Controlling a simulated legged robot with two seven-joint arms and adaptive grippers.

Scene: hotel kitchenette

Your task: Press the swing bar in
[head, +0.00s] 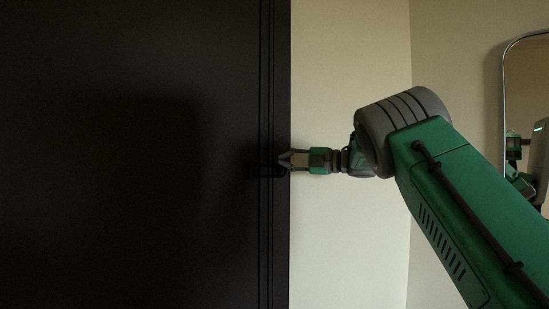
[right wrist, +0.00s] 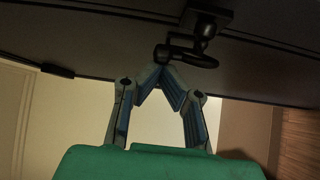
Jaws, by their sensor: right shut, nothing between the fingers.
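The dark swing bar (head: 266,171) sits at the right edge of the dark door (head: 120,120) in the head view and is hard to make out against it. In the right wrist view the black swing bar (right wrist: 187,54) is a looped bar hanging from a mount on the dark panel. My right gripper (head: 283,160) is shut and empty, with its tips pointing left at the door's edge. In the right wrist view its fingertips (right wrist: 161,72) meet just by the bar; I cannot tell whether they touch it. My left gripper is not in view.
A pale wall (head: 345,60) is right of the door. A framed mirror (head: 520,70) hangs at the far right and reflects part of a green robot arm. A wooden surface (right wrist: 300,140) shows at the right of the right wrist view.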

